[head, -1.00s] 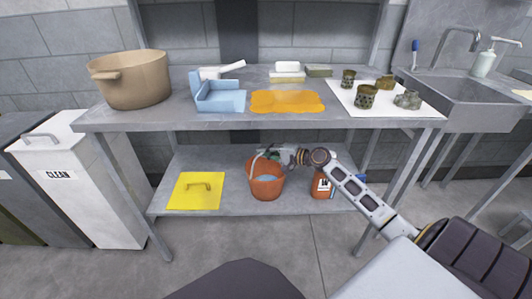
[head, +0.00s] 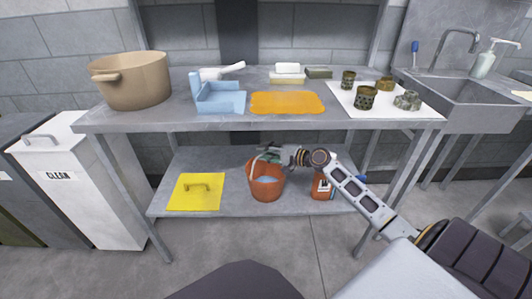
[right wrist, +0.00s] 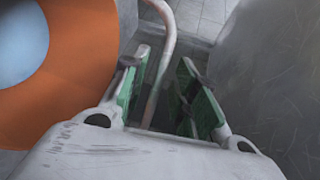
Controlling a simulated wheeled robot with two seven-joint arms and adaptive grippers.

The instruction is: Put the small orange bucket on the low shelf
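The small orange bucket (head: 266,187) stands upright on the low shelf (head: 235,200), between the yellow lidded panel and an orange container. My right gripper (head: 270,156) is at the bucket's top, beside the raised handle. In the right wrist view, its green-padded fingers (right wrist: 168,92) are apart, with the handle (right wrist: 160,60) running down between them. Where the handle's lower part touches a pad is hard to see. My left gripper is out of view.
A yellow square with a handle (head: 195,191) lies on the shelf at left. The orange labelled container (head: 322,184) stands at right, partly behind my arm. The tabletop (head: 180,119) overhangs the shelf and holds a large pot (head: 130,82).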

